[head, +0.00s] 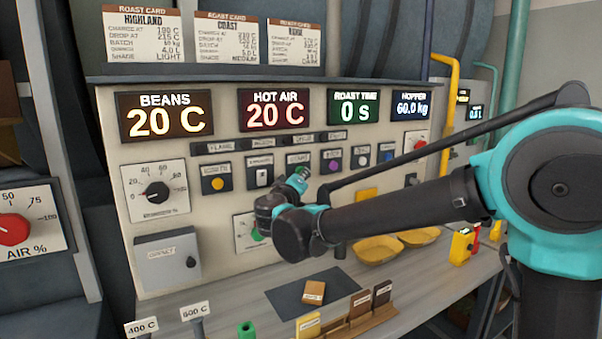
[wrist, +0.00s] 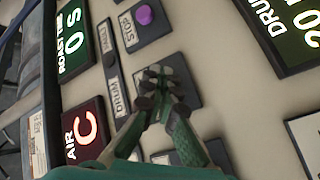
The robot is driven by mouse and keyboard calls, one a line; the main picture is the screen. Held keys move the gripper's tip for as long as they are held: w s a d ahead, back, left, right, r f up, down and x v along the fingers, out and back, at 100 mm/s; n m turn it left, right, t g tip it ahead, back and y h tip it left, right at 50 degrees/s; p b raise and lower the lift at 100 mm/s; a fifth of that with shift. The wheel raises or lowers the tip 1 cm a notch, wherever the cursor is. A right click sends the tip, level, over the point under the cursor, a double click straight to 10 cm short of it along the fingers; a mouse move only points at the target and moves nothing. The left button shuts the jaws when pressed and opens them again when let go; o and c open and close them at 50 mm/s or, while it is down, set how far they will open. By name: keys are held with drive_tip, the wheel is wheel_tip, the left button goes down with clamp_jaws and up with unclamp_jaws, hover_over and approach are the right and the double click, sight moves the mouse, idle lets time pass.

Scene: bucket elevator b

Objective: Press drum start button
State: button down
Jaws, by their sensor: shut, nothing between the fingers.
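The drum start button is not clearly visible. A dark button plate (wrist: 188,88) lies under my fingertips, with a label reading DRUM (wrist: 120,103) beside it, and the fingers cover most of its middle. My gripper (wrist: 160,82) is shut and empty, its tips pointing at this plate; I cannot tell whether they touch it. In the head view my gripper (head: 301,174) is in front of the button row, left of the purple button (head: 332,160). The purple button (wrist: 144,15), with a STOP label, is also just above the fingertips in the wrist view.
A yellow button (head: 217,184) and a white switch (head: 263,177) sit left of my gripper, a blue button (head: 388,156) to the right. Displays (head: 277,109) are above. A grey box (head: 168,261) juts from the panel's lower left. Yellow bowls (head: 377,250) stand on the shelf below.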

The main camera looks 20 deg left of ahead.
drive_tip(key=shift+s+d, duration=0.25)
drive_tip(key=shift+d, duration=0.1)
drive_tip(key=s+d, duration=0.3)
drive_tip(key=shift+s+d, duration=0.15)
drive_tip(key=shift+d, duration=0.25)
idle(0.9)
